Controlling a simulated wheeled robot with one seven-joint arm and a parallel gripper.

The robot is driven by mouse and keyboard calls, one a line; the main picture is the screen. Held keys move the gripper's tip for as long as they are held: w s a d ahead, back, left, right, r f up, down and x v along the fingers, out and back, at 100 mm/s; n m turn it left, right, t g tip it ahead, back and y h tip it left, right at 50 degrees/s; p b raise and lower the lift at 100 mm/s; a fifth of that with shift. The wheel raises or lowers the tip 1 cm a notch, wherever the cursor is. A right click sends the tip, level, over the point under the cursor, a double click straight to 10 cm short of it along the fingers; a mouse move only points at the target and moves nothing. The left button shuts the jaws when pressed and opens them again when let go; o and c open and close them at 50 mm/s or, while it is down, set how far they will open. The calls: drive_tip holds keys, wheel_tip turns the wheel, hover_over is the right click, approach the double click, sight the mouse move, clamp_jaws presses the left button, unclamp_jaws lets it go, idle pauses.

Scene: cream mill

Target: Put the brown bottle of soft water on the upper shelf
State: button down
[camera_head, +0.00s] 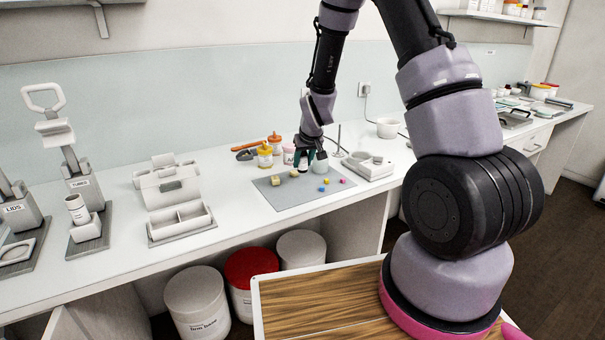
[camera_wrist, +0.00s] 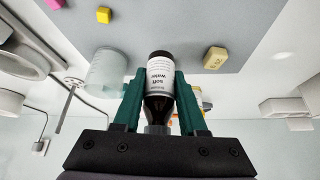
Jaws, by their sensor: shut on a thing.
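The brown bottle (camera_wrist: 159,108) with a white label reading "soft water" is between the green fingers of my gripper (camera_wrist: 160,78) in the wrist view. The gripper is shut on it, one finger on each side. In the head view my gripper (camera_head: 304,160) is low over the back of the grey mat, and the bottle is mostly hidden by the fingers there. I cannot tell whether the bottle touches the mat. A wall shelf (camera_head: 490,16) with small containers is at the upper right, and part of another shelf (camera_head: 60,4) shows at the upper left.
A translucent beaker (camera_wrist: 106,70) is close beside the gripper. Small coloured cubes lie on the grey mat (camera_head: 290,197). Orange-lidded jars (camera_head: 265,155) stand to the left, a white scale-like device (camera_head: 368,167) to the right. A white rack (camera_head: 178,205) stands farther left.

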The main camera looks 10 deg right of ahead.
sight(305, 167)
drive_tip(key=shift+d+f, duration=0.15)
drive_tip(key=shift+f, duration=1.85)
drive_tip(key=shift+f, duration=0.15)
drive_tip(key=shift+c, duration=2.3)
unclamp_jaws()
